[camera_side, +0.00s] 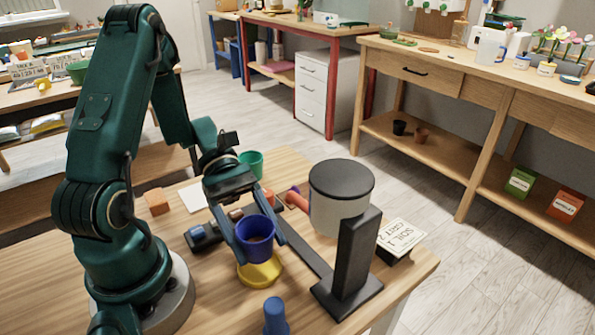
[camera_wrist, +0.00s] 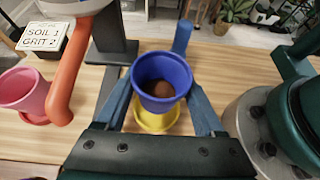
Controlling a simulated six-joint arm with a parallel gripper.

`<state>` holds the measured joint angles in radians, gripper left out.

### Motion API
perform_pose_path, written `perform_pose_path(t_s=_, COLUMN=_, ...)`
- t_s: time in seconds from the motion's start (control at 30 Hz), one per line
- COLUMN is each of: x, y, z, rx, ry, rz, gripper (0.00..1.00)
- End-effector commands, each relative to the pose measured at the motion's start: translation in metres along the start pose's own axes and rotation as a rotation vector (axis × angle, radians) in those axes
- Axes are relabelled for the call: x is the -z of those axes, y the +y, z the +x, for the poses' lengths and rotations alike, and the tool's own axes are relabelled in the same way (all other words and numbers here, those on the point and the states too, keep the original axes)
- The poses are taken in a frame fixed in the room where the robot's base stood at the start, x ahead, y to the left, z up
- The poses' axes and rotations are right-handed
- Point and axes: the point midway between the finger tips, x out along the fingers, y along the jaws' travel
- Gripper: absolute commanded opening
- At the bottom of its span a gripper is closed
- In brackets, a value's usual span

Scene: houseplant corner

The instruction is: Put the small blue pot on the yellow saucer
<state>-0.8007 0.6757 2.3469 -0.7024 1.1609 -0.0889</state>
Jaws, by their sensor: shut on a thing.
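The small blue pot (camera_side: 256,241) is upright between the fingers of my gripper (camera_side: 261,250), with brown soil inside. My gripper is shut on its sides. The yellow saucer (camera_side: 262,276) lies on the wooden table directly below the pot. In the wrist view the pot (camera_wrist: 162,76) sits between both blue fingers (camera_wrist: 162,92), and part of the saucer (camera_wrist: 156,122) shows beneath it. The pot hides the saucer's middle, so I cannot tell whether pot and saucer touch.
A grey-lidded container (camera_side: 338,210) with an orange spout (camera_side: 296,200) and a black stand (camera_side: 352,265) are at right. A dark blue cylinder (camera_side: 203,238) is left, a blue bottle (camera_side: 276,318) in front. A pink pot (camera_wrist: 18,92) is left in the wrist view.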

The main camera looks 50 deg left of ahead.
Motion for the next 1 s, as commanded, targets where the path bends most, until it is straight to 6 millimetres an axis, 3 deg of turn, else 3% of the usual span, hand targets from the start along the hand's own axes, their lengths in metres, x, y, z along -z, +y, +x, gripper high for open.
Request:
perform_pose_path(t_s=0.3, x=0.03, y=0.0, z=0.017, rx=0.002, ry=-0.002, rz=-0.003, gripper=0.07)
perform_pose_path(t_s=0.73, x=0.035, y=0.0, z=0.019, rx=0.001, ry=-0.001, rz=-0.002, gripper=0.07)
perform_pose_path(t_s=0.77, x=0.035, y=0.0, z=0.019, rx=0.001, ry=0.0, rz=-0.001, gripper=0.78)
perform_pose_path(t_s=0.8, x=0.035, y=0.0, z=0.019, rx=0.001, ry=0.0, rz=-0.001, gripper=0.93)
perform_pose_path(t_s=0.83, x=0.035, y=0.0, z=0.019, rx=0.001, ry=0.0, rz=-0.001, gripper=1.0)
perform_pose_path(t_s=1.0, x=0.034, y=0.0, z=0.019, rx=0.001, ry=0.0, rz=-0.001, gripper=1.0)
